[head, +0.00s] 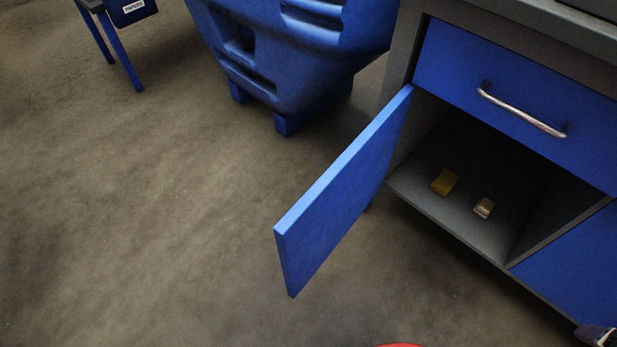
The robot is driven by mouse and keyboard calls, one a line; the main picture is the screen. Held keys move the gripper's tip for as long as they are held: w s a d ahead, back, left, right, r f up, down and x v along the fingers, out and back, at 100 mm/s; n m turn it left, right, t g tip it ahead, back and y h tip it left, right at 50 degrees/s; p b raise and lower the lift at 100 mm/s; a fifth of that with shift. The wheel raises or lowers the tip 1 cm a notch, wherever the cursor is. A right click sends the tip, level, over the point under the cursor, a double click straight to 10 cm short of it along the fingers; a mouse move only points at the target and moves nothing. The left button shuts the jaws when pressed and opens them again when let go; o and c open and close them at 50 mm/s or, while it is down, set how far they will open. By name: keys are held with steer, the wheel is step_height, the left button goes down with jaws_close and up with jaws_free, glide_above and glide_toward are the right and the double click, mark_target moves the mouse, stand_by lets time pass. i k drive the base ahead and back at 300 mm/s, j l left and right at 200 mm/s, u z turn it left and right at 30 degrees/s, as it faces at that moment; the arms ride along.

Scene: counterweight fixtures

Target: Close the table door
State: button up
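The table door (342,195) is a blue panel hinged at the left side of the grey table cabinet (398,75). It stands wide open, swung out over the floor toward the lower left. The cabinet compartment behind it is open to view. Inside, a yellow block (445,182) and a smaller pale block (484,208) lie on the grey shelf. A small dark and light part shows at the bottom right corner, and I cannot tell whether it belongs to my gripper. No gripper fingers can be made out.
A closed blue drawer (520,95) with a metal handle (522,111) sits above the compartment. A blue panel (575,270) is at the right. A large blue bin (300,45) and a blue stand labelled PAPERS (133,12) are behind. The floor at left is clear.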

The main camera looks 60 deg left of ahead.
mark_target(307, 233)
steer(key=k+j+u, duration=0.1)
steer(key=j, duration=0.3)
steer(key=k+j, duration=0.15)
steer(key=j, duration=0.25)
steer(key=k+j+u, duration=0.15)
steer(key=j, duration=0.25)
steer(key=k+j, duration=0.1)
steer(key=j, duration=0.3)
steer(key=k+j+u, duration=0.15)
steer(key=j, duration=0.3)
steer(key=k+z, duration=0.4)
steer(key=z, duration=0.15)
